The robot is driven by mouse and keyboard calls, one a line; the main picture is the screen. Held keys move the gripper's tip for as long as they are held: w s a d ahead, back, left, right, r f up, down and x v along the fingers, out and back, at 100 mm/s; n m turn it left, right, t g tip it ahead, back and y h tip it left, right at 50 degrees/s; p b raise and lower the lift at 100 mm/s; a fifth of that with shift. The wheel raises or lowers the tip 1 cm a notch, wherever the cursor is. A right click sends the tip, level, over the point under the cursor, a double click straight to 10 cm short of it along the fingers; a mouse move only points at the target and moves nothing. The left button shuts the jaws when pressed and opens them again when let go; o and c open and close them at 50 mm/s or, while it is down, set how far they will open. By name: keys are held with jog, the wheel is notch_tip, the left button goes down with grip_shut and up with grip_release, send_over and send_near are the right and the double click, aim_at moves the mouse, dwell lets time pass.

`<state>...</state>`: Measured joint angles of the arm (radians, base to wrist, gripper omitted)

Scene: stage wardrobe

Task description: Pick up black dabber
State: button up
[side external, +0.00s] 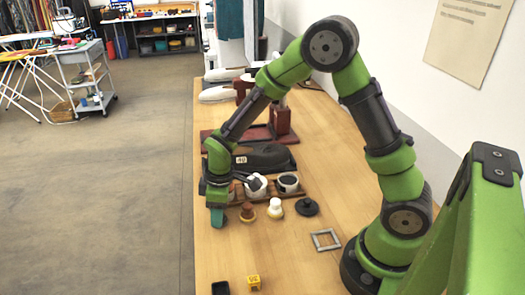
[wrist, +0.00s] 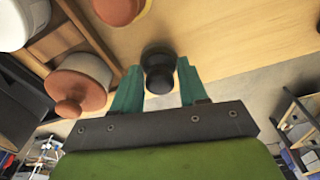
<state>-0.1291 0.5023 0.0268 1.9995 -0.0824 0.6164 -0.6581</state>
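The black dabber (wrist: 158,62) shows in the wrist view, between the two teal fingers of my gripper (wrist: 159,78). In the side external view my gripper (side external: 216,216) is low at the left edge of the table, pointing down. Its fingers hide the dabber there. I cannot tell whether the dabber still touches the table.
A brown dabber (side external: 247,212), a white one (side external: 275,208) and a dark knobbed disc (side external: 307,207) stand to the right. White pots (side external: 287,182) sit in a wooden rack behind. A grey square frame (side external: 325,240) and yellow cube (side external: 254,282) lie nearer.

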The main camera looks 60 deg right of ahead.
jog(key=c, duration=0.7)
jog(key=shift+r, duration=0.45)
jog(key=r, duration=0.1)
jog(key=s+r, duration=0.1)
jog(key=shift+s+d+r, duration=0.1)
jog(key=shift+d+r, duration=0.05)
jog(key=shift+r, duration=0.25)
jog(key=s, duration=0.5)
jog(key=s+d+r, duration=0.1)
jog(key=s, duration=0.3)
jog(key=s+d, duration=0.1)
jog(key=s, duration=0.4)
jog(key=shift+s+d+r, duration=0.15)
jog(key=shift+s+d, duration=0.1)
jog(key=shift+s, duration=0.05)
jog(key=o, duration=0.6)
jog(key=c, duration=0.4)
